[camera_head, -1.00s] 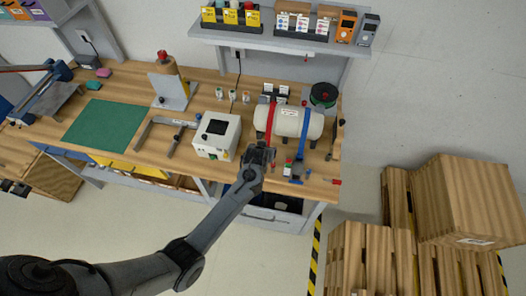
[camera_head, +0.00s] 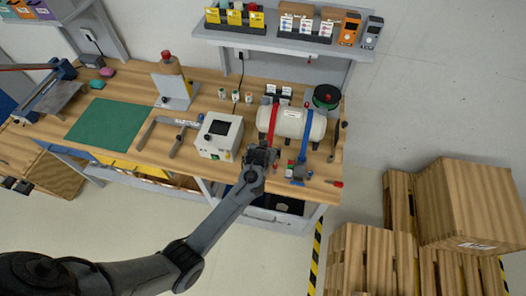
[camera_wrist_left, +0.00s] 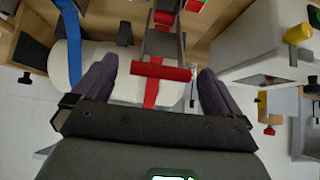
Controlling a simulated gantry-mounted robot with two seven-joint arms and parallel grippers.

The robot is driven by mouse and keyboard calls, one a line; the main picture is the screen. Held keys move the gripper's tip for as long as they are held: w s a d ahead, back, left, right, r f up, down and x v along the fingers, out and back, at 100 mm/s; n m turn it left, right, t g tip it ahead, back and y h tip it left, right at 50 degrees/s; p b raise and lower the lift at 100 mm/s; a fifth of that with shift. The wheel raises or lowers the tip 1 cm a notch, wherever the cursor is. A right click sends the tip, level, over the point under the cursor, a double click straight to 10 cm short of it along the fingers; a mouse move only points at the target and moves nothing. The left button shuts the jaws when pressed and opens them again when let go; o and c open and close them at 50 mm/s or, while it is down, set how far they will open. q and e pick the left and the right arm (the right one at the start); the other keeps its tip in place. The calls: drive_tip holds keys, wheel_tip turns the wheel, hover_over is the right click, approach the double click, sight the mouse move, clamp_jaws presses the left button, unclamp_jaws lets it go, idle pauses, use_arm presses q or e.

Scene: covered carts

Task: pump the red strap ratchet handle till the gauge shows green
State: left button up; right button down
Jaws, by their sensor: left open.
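The red strap (camera_head: 272,120) runs over a white cylinder (camera_head: 290,122) at the bench's right part. In the left wrist view its ratchet has a red handle bar (camera_wrist_left: 160,70) on a grey frame (camera_wrist_left: 163,45), with red webbing over the cylinder (camera_wrist_left: 118,60). My left gripper (camera_head: 262,152) is open at the front of the cylinder; in the wrist view its fingers (camera_wrist_left: 156,82) stand either side of the red bar, apart from it. A small red and green patch (camera_wrist_left: 193,5) shows at the top edge; I cannot tell its reading. My right gripper is out of view.
A blue strap (camera_head: 304,135) with its own ratchet (camera_head: 296,172) lies right of the red one. A white box with a dark screen (camera_head: 219,128) stands close on the left. A green spool (camera_head: 326,97) is behind right. Wooden crates (camera_head: 480,200) stand on the floor at right.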

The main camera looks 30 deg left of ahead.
use_arm(q)
drive_tip(key=v, duration=0.9)
drive_tip(key=shift+s+r, duration=0.25)
drive_tip(key=shift+r, duration=0.05)
drive_tip(key=shift+d, duration=0.1)
